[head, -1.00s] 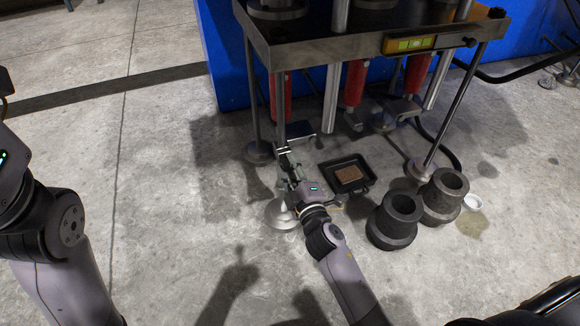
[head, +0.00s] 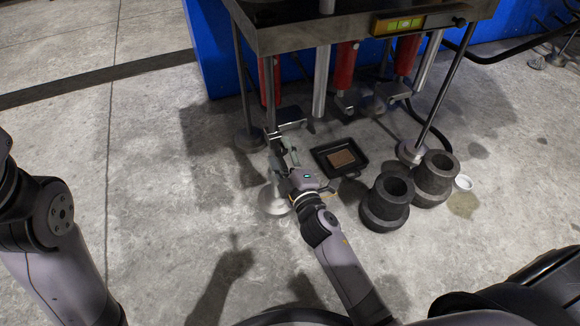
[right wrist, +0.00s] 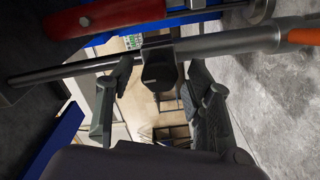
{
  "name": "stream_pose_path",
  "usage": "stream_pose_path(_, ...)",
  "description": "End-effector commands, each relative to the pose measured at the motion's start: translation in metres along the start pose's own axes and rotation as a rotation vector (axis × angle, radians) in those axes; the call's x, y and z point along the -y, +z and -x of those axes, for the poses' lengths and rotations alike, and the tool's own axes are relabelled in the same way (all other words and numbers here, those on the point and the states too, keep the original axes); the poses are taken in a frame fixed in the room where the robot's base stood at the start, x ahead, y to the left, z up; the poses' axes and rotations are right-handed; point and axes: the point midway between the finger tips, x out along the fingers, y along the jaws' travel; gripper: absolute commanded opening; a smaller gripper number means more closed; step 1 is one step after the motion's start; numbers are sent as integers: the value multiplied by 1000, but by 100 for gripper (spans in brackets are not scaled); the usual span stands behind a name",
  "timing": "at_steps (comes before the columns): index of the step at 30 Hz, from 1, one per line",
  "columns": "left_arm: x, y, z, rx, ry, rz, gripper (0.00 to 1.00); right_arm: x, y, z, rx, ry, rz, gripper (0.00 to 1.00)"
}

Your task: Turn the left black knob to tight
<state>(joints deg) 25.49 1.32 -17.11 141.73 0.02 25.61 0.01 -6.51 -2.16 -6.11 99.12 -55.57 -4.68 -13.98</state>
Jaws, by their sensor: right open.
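In the right wrist view, a dark knob-like block (right wrist: 160,68), likely the left black knob, sits on a steel bar (right wrist: 75,73). It lies between the two black fingers of my right gripper (right wrist: 165,88); I cannot tell whether they touch it. In the head view, my right gripper (head: 281,150) reaches to the lower left side of the press, below the left red cylinder (head: 268,80), and hides the knob. It is open. My left gripper is out of view; only part of my left arm shows at the left edge.
The press (head: 345,32) stands on the concrete floor before a blue panel. A black tray (head: 322,161) with a brown slab (head: 342,158) lies right of my gripper. The left floor is clear.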

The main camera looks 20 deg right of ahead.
Motion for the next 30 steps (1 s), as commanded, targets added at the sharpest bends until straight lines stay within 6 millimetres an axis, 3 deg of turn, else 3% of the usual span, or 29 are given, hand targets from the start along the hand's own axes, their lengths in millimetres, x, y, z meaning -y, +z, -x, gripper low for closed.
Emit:
stream_pose_path(9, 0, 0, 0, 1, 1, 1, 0, 2, 1, 66, 4, -4, -2, 48)
stream_pose_path(15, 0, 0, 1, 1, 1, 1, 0, 1, 1, 98, 4, -3, -3, 48)
stream_pose_path(21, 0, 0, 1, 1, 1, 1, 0, 0, 1, 111, 2, -1, -1, 48)
stream_pose_path(30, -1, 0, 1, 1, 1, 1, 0, 0, 0, 112, 1, 0, 0, 48)
